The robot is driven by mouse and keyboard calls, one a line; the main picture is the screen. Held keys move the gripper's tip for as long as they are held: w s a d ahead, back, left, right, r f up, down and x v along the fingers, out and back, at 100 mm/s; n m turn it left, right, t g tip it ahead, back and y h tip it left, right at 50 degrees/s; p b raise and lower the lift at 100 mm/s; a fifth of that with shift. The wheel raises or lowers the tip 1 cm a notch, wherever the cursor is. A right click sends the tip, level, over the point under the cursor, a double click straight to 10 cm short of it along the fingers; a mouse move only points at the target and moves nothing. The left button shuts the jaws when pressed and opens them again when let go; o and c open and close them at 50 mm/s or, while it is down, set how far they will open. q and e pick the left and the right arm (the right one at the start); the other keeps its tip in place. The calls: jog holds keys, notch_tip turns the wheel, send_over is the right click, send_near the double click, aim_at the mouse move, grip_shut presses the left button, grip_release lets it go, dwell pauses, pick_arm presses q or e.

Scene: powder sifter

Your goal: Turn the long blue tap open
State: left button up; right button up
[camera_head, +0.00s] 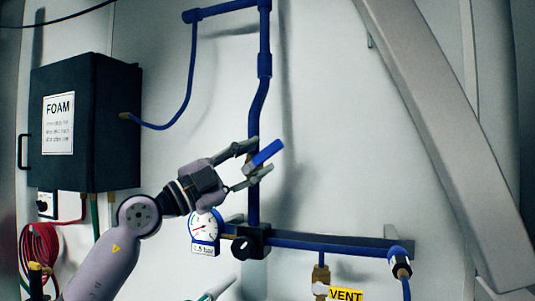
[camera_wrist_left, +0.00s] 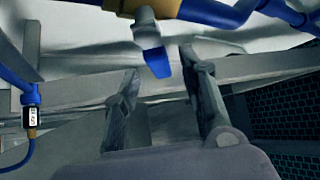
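The long blue tap handle (camera_head: 267,152) sits on the vertical blue pipe (camera_head: 254,200) and slants up to the right. My left gripper (camera_head: 259,161) comes in from the lower left, with one finger above the handle and one below. In the left wrist view the blue handle (camera_wrist_left: 157,64) hangs below a brass valve body (camera_wrist_left: 158,8), between the tips of my left gripper (camera_wrist_left: 159,72). Gaps show on both sides of it, so the fingers are open and not clamped on it. My right gripper is not in view.
A pressure gauge (camera_head: 204,227) and a black knob (camera_head: 241,246) are just below my left gripper. A horizontal blue pipe (camera_head: 325,244) runs right above the VENT label (camera_head: 346,295). A black FOAM box (camera_head: 109,120) is at left. A grey beam (camera_head: 440,130) slants at right.

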pick_arm(q)
jog(key=v, duration=0.8)
jog(key=shift+c, duration=0.5)
